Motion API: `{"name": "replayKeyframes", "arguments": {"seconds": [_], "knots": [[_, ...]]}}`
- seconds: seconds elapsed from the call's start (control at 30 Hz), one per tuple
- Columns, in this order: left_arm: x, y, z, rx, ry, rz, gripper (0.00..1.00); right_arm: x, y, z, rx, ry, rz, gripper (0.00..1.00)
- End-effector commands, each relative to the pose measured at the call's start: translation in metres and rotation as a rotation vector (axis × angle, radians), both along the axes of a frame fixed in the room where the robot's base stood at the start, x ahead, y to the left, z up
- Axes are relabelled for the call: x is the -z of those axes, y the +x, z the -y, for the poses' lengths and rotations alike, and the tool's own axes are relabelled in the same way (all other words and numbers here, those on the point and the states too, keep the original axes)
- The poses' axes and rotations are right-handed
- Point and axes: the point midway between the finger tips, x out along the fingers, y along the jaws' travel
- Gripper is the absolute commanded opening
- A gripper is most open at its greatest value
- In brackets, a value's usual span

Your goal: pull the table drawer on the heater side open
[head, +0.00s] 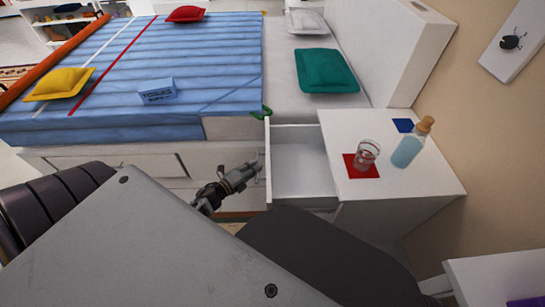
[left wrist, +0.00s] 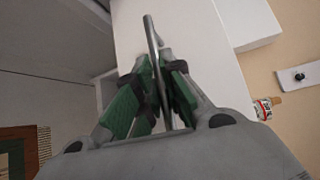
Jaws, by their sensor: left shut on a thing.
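The white bedside table (head: 435,185) stands to the right of the bed's head end. Its drawer (head: 300,165) is out toward the left, and its pale, empty-looking inside shows. My left gripper (head: 257,168) is at the outer face of the drawer front. In the left wrist view, the left gripper's green-padded fingers (left wrist: 157,78) are shut on a thin grey bar handle (left wrist: 150,33), with the white drawer front (left wrist: 192,35) behind it. In the head view the handle is hidden by the gripper. My right gripper is not seen.
A glass (head: 366,154) on a red mat (head: 358,173), a bottle (head: 408,150) and a blue mat (head: 403,125) are on the tabletop. The bed (head: 180,65) is beyond the drawer. Another white surface (head: 490,275) is at the lower right.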

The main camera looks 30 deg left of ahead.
Motion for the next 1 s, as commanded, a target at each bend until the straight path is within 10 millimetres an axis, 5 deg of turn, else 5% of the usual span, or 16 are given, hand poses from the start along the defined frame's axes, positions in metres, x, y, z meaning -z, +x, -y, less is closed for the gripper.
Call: {"name": "replayKeyframes", "arguments": {"seconds": [0.17,0.4,0.63,1.0], "knots": [[0.002,-0.02,-0.032,-0.012,0.003,-0.008,0.0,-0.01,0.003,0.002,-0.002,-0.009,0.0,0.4],[0.005,-0.021,-0.034,-0.017,0.005,-0.014,0.01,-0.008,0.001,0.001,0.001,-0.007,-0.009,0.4],[0.003,-0.019,-0.03,-0.01,0.002,-0.007,0.31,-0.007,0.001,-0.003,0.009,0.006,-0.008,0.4],[0.001,-0.018,-0.028,-0.007,0.0,-0.003,0.32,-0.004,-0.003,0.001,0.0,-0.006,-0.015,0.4]]}}
